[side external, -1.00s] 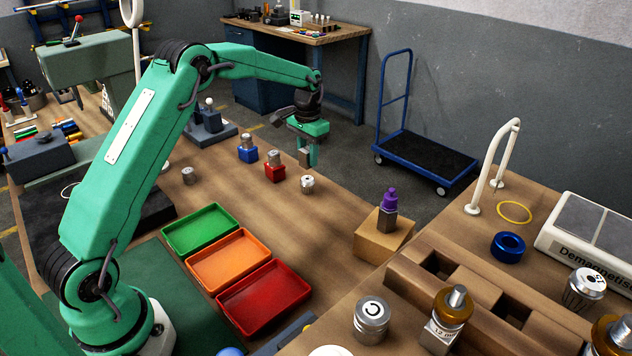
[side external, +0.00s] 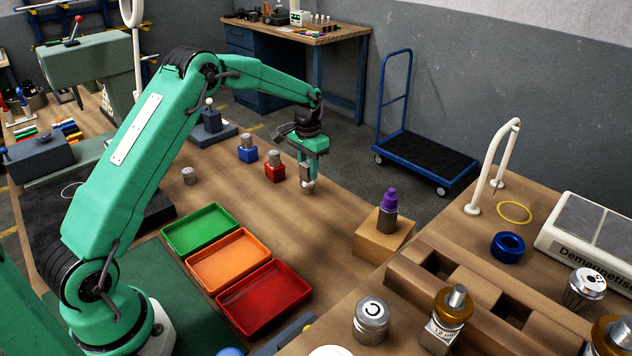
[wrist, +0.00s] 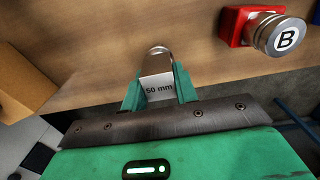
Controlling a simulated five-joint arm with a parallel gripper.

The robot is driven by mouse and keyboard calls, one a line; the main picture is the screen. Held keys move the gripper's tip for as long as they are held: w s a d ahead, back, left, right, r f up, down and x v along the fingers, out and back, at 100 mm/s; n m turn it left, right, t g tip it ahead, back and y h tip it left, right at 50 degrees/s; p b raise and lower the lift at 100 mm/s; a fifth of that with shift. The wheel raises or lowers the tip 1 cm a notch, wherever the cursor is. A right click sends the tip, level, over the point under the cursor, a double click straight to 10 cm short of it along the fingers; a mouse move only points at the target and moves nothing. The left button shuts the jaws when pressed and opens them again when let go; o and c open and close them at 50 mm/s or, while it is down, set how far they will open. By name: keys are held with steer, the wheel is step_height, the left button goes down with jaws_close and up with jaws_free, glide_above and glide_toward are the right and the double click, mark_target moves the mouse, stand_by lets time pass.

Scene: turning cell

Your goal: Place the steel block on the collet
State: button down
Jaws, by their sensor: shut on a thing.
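My gripper (side external: 308,165) is shut on the steel block (wrist: 159,87), a grey block marked "50 mm" in the wrist view. The steel block also shows in the side view (side external: 306,173), upright between the fingers.
A red block with a silver cylinder (side external: 275,170) stands close left of my gripper, with a blue one (side external: 248,153) beyond. Green, orange and red trays (side external: 264,297) lie nearer. A wooden block (side external: 383,240) bears a purple-topped piece.

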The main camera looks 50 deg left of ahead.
mark_target(308, 162)
steer(key=c, duration=1.1)
jaws_free()
step_height(308, 162, up, 12)
steer(key=shift+r, duration=0.1)
steer(key=shift+r, duration=0.1)
